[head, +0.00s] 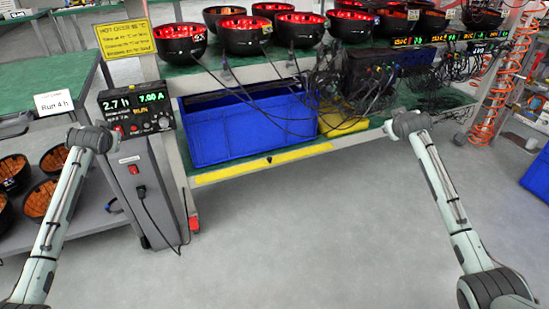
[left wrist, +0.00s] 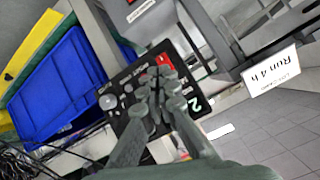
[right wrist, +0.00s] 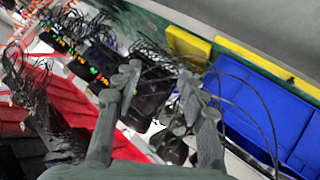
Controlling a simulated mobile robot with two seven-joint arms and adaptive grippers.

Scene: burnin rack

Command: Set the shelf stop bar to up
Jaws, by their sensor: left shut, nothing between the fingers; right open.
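The shelf stop bar seems to be the long yellow strip (head: 262,164) along the front edge of the lower shelf, with a small black knob near its middle. It also shows in the left wrist view (left wrist: 30,47) and the right wrist view (right wrist: 270,68). I cannot tell its setting for sure. My left gripper (left wrist: 157,84) is shut and empty, in front of the black control panel (head: 138,110), away from the bar. My right gripper (right wrist: 160,84) is open and empty, in front of the cables and black units, to the right of the bar in the head view.
A blue bin (head: 248,130) sits on the lower shelf behind the bar. Black bowls with red glow (head: 245,35) fill the upper shelf, and loose cables (head: 335,85) hang below. A grey cart with bowls (head: 100,200) stands left. The floor in front is clear.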

